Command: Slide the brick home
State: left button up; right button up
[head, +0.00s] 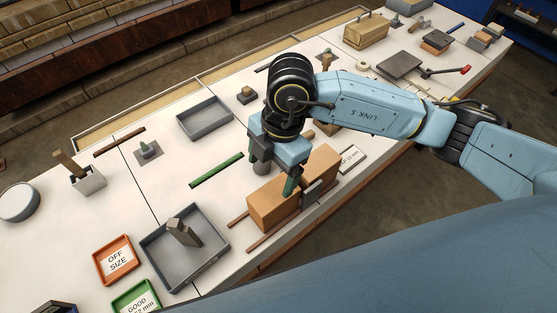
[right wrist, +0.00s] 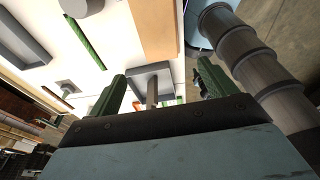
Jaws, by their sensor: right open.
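A tan brick (head: 268,207) lies on two thin brown rails on the white table, near its front edge in the head view. A second tan face continues to its right beyond a dark grey piece (head: 311,188); I cannot tell if it is a separate block. My right gripper (head: 290,184) points down at the brick, with a green finger in front of its upper part. A tan block (right wrist: 155,28) shows beyond. Contact is unclear. My left gripper is out of view.
A grey tray (head: 157,258) with a grey block stands left of the rails, beside orange (head: 103,272) and green (head: 124,302) labelled trays. A green bar (head: 216,170) lies behind the brick. An empty grey tray (head: 188,125) is farther back. A white label card (head: 351,158) lies right.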

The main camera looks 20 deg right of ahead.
aim_at(283, 186)
jog(key=shift+m+h, duration=0.3)
jog(key=shift+h, duration=0.1)
notch_tip(283, 186, down, 13)
jog(key=shift+w+f+b, duration=0.1)
jog(key=shift+f+b, duration=0.1)
jog(key=shift+b, duration=0.45)
jog(key=c, duration=1.4)
jog(key=shift+w+d, duration=0.25)
jog(key=shift+d, duration=0.4)
jog(key=shift+w+d, duration=0.25)
jog(key=shift+d, duration=0.4)
jog(key=o, duration=1.4)
jog(key=shift+r, duration=0.15)
